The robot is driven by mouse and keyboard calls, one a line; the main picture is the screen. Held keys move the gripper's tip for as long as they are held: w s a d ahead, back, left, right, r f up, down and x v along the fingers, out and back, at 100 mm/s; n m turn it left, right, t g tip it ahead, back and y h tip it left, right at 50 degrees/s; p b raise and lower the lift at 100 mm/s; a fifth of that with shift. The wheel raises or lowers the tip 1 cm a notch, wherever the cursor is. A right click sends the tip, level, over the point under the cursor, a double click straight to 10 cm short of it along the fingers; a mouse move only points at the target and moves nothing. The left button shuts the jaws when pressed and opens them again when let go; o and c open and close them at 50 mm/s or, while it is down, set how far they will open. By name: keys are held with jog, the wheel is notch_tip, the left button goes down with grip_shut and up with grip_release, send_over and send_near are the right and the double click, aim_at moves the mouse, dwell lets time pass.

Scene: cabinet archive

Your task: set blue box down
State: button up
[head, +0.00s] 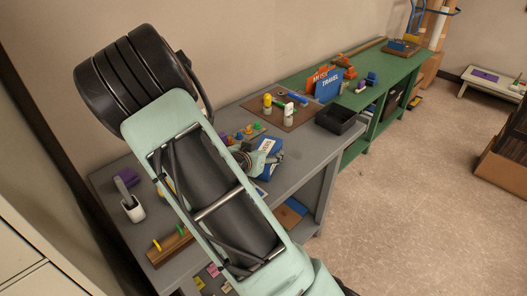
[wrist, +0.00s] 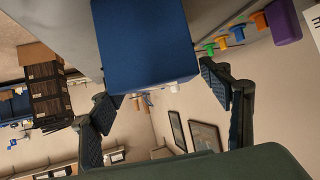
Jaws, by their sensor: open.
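The blue box (head: 270,146) stands on the grey table (head: 302,170), near its front edge, in the head view. Clear gaps show beside the fingers, and I cannot tell whether any finger touches the box.
Coloured pegs (head: 245,132) stand behind the box, also visible in the wrist view (wrist: 238,32). A purple block (head: 127,178) and a white cup (head: 133,209) are at the left.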

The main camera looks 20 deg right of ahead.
jog(key=p+v, duration=0.2)
jog(key=v, duration=1)
jog(key=shift+r, duration=0.1)
